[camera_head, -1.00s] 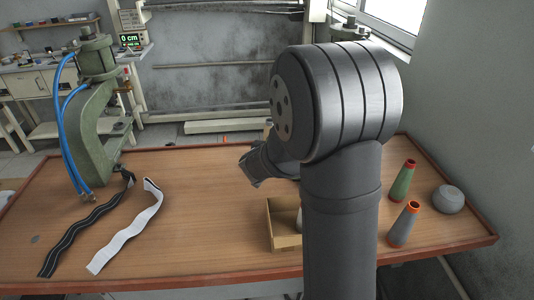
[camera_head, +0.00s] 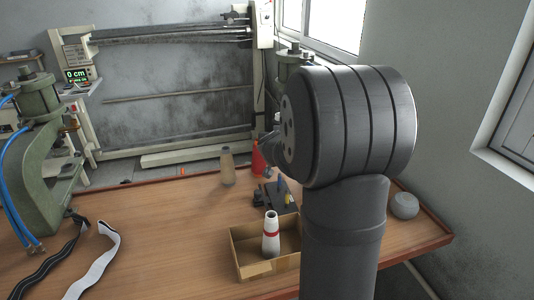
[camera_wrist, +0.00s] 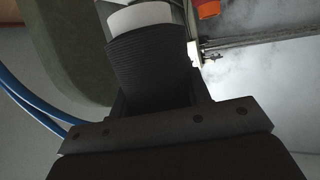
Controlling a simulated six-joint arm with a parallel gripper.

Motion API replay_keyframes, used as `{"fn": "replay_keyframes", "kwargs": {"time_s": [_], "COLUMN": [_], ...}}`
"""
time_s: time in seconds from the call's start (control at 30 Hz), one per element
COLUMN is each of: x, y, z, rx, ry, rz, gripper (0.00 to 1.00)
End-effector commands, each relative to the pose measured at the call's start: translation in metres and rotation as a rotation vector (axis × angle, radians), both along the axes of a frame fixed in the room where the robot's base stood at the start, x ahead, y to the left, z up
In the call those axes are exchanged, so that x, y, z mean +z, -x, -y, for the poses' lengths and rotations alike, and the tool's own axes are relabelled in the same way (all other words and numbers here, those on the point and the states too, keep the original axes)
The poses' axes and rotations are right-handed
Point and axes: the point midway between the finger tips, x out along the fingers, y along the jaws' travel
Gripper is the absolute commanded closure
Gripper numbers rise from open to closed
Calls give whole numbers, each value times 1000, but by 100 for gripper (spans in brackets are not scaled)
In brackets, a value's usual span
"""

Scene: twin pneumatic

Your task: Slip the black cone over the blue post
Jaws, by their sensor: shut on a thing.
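In the wrist view, my gripper (camera_wrist: 148,40) is shut on the black cone (camera_wrist: 150,68), a dark ribbed body with a white end. In the head view, my arm hides the gripper and the held cone. The blue post (camera_head: 282,181) stands on a dark base plate (camera_head: 286,206) behind the box, just left of my arm. The post is small in this view, and my arm covers the plate's right side. I cannot see the blue post in the wrist view.
An open cardboard box (camera_head: 251,271) holds a white cone (camera_head: 271,238) with a red band. A tan cone (camera_head: 227,166) and a partly hidden red cone (camera_head: 258,160) stand farther back. A grey round object (camera_head: 404,205) is at right. Straps (camera_head: 98,262) lie at left.

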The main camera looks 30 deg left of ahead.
Motion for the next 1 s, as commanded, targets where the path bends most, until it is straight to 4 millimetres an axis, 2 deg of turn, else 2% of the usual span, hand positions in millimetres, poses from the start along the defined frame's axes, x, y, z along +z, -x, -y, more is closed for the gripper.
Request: {"fn": "replay_keyframes", "kwargs": {"time_s": [0.1, 0.47, 1.0], "x": [3, 2, -43], "y": [-8, -7, -7], "z": [2, 2, 2], "rx": [3, 3, 3], "ry": [0, 1, 4], "rz": [2, 2, 1], "gripper": [83, 83, 83]}}
